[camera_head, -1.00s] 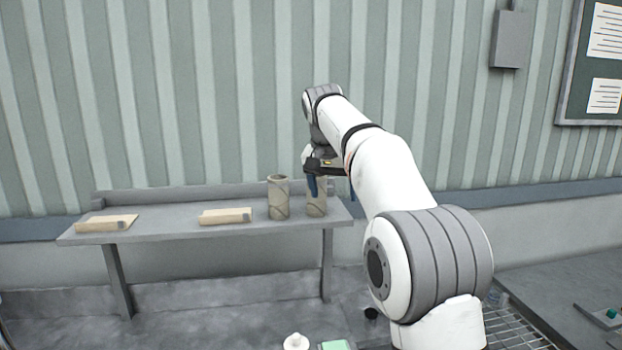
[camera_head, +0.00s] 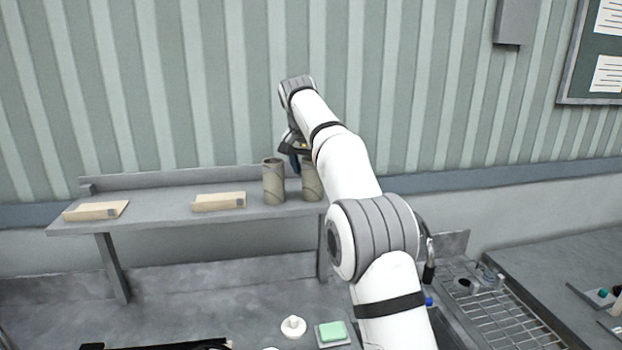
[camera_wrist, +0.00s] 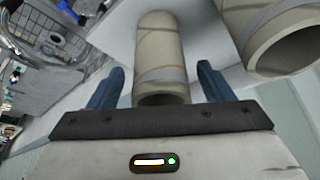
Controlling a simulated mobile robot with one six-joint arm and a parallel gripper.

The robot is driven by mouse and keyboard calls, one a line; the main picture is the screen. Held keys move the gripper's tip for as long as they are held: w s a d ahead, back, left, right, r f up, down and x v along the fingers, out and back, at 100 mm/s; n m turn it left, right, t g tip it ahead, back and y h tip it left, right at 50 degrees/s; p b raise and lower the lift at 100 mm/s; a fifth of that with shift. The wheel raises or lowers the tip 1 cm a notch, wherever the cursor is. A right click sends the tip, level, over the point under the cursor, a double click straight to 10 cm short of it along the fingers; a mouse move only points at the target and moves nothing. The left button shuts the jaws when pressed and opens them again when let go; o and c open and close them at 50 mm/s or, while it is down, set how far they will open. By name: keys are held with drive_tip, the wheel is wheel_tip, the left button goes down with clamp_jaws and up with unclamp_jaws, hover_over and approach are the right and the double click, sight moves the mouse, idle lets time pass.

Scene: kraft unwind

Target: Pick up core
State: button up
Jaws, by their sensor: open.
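Two brown cardboard cores stand upright side by side at the right end of the grey shelf (camera_head: 165,218). The left core (camera_head: 273,182) is in full view in the head view. The right core (camera_head: 313,184) is partly hidden behind my gripper (camera_head: 296,161). In the wrist view one core (camera_wrist: 160,55) lies between the two blue fingers of my gripper (camera_wrist: 158,88), with gaps on both sides. The other core (camera_wrist: 272,38) is outside the fingers, at the upper right. My gripper is open and holds nothing.
Two flat tan boxes, one at the left (camera_head: 96,211) and one in the middle (camera_head: 219,202), lie on the shelf. Below are a white round item (camera_head: 293,326), a green block on a tray (camera_head: 333,333) and a wire rack (camera_head: 510,318). A ribbed wall stands behind the shelf.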

drive_tip(key=shift+x, duration=1.2)
drive_tip(key=c, duration=1.1)
